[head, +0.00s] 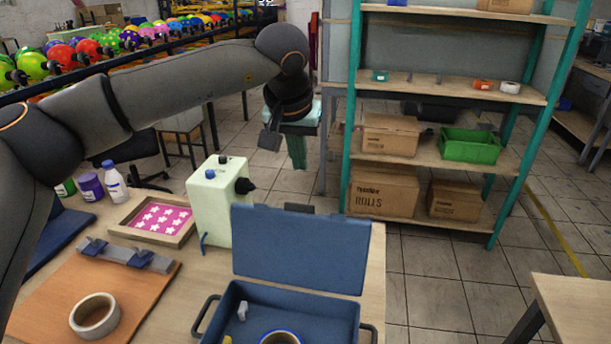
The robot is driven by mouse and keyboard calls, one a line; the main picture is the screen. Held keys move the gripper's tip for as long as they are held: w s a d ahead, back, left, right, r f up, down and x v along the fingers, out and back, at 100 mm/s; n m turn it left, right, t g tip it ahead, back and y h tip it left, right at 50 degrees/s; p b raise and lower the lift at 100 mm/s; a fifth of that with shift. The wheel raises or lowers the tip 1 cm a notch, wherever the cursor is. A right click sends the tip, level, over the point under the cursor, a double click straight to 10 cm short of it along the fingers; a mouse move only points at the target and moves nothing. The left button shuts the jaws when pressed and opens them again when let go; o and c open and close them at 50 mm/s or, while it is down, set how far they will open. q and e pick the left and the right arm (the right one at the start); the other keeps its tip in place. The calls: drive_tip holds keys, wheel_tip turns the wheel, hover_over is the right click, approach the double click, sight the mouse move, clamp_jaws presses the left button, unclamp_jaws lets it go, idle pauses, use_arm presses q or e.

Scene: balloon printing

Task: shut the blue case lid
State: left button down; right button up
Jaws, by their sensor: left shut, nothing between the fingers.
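The blue case (344,321) stands on the near table, cut off by the bottom edge of the picture. Its lid (300,251) is open and stands up at the back of the case. Inside are a small light-grey piece (242,311), a ring with a blue inner edge (281,338) and a bit of something yellow. My left arm reaches in from the left and bends down at its far end. My left gripper (271,137) is shut and empty, above and behind the lid and apart from it. My right gripper is out of view.
A pale green machine (214,205) stands on the table left of the lid. A framed pink star screen (160,217), bottles and a tape roll (95,315) are further left. A shelf (449,155) with boxes stands behind.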

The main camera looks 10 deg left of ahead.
use_arm(q)
drive_tip(key=x, duration=1)
drive_tip(key=shift+s+r+p, duration=0.2)
drive_tip(key=shift+s, duration=0.5)
drive_tip(key=shift+s+r+p, duration=0.15)
drive_tip(key=shift+s+r, duration=0.1)
drive_tip(key=shift+s, duration=0.45)
drive_tip(key=shift+s+r+p, duration=0.2)
drive_tip(key=shift+s, duration=0.5)
